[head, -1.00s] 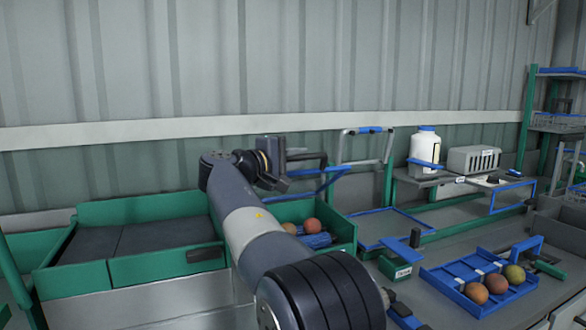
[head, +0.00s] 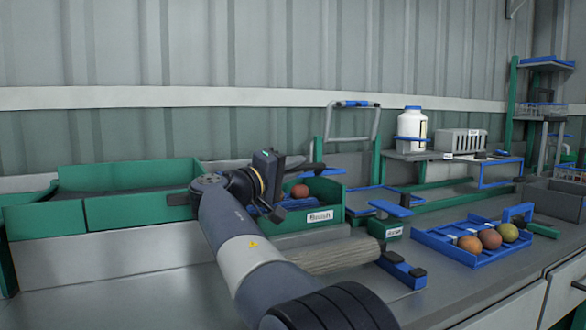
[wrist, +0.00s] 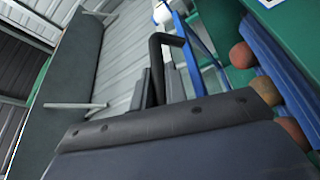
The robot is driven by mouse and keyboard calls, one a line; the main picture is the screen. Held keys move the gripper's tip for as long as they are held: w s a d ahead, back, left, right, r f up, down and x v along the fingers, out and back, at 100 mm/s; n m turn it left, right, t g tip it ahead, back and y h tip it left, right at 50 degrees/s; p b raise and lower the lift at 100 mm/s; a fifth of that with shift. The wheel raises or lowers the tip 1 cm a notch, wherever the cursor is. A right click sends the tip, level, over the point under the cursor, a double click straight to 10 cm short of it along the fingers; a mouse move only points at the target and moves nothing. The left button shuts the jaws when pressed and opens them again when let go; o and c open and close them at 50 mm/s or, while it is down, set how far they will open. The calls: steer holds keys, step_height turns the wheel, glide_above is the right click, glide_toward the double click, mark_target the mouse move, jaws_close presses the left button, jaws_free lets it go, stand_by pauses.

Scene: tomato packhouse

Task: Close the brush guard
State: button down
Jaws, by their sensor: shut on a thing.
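The brush guard appears as a blue frame (head: 328,172) with a dark handle (head: 305,168), over the green brush box (head: 322,226). Most of the guard is hidden by my wrist, so its exact angle is unclear. My gripper (head: 285,186) is at the guard's handle, shut on it. In the wrist view the black bent handle (wrist: 156,62) runs to my gripper's fingertips (wrist: 160,88), and a blue bar (wrist: 203,45) shows behind it. Orange-red tomatoes (wrist: 266,90) lie by blue rollers (wrist: 278,58) in the box; one tomato (head: 299,191) shows in the head view.
A blue tray (head: 456,243) with several tomatoes stands at the right. A beige cylinder (head: 337,256) lies on the grey bench (head: 450,290), partly behind my arm. A green block with a blue top (head: 390,221) stands between box and tray. A white bottle (head: 411,128) stands behind.

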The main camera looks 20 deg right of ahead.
steer(key=shift+s+f+b, duration=0.15)
steer(key=shift+f+b, duration=0.35)
steer(key=shift+f, duration=0.45)
steer(key=shift+s+f+b, duration=0.1)
steer(key=shift+f+b, duration=0.35)
steer(key=shift+f, duration=0.55)
steer(key=c, duration=1.4)
jaws_free()
steer(key=p+v, duration=0.2)
steer(key=v, duration=0.8)
steer(key=shift+s+a, duration=0.15)
steer(key=shift+a, duration=0.2)
